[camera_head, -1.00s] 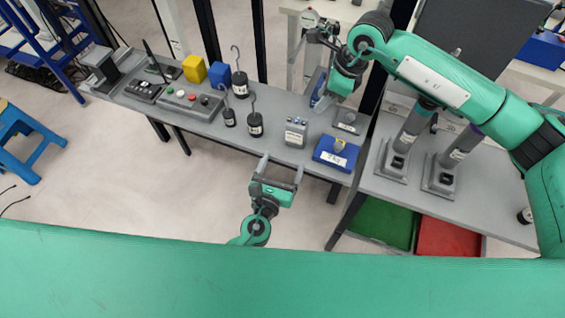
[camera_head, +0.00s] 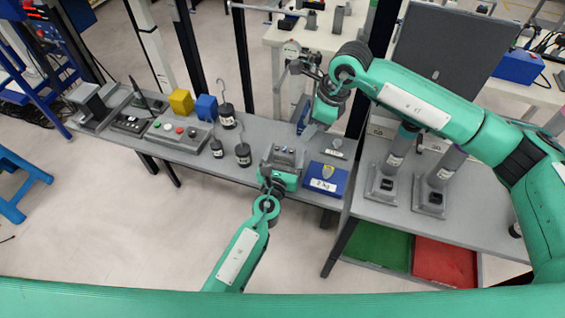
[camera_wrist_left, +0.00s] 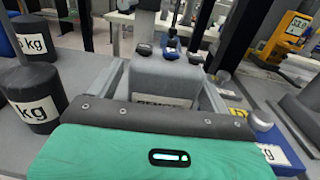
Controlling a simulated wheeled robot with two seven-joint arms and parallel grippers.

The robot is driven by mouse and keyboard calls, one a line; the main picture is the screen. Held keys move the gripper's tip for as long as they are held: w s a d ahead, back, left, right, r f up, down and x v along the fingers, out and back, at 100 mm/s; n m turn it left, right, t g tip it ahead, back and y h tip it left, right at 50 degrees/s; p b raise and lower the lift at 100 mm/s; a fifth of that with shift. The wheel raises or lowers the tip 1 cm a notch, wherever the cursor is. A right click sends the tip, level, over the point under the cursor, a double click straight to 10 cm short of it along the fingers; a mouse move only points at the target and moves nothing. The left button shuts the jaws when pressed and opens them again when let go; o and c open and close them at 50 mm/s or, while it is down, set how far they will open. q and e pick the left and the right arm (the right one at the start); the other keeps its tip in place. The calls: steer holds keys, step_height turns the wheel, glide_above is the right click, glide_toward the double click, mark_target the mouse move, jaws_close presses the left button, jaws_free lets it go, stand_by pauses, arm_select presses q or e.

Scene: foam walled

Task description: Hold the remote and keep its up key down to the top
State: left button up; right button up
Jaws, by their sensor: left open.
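The remote appears to be the small grey box (camera_head: 285,153) with several keys on top, standing on the grey bench. In the left wrist view the box (camera_wrist_left: 165,78) is upright, with blue and dark keys and a partly hidden label. My left gripper (camera_head: 281,160) is open, its fingers on either side of the box; I cannot tell whether they touch it. Its palm edge hides the box's lower front. My right gripper (camera_head: 312,112) hangs at the back of the bench, beside a blue-grey upright part; its fingers are unclear.
Two tube stands (camera_head: 382,182) are on the right table. Green and red trays (camera_head: 375,246) lie below.

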arm_select(q)
steer(key=shift+w, duration=0.15)
steer(key=c, duration=1.1)
steer(key=shift+c, duration=0.2)
arm_select(e)
jaws_close()
stand_by(0.7)
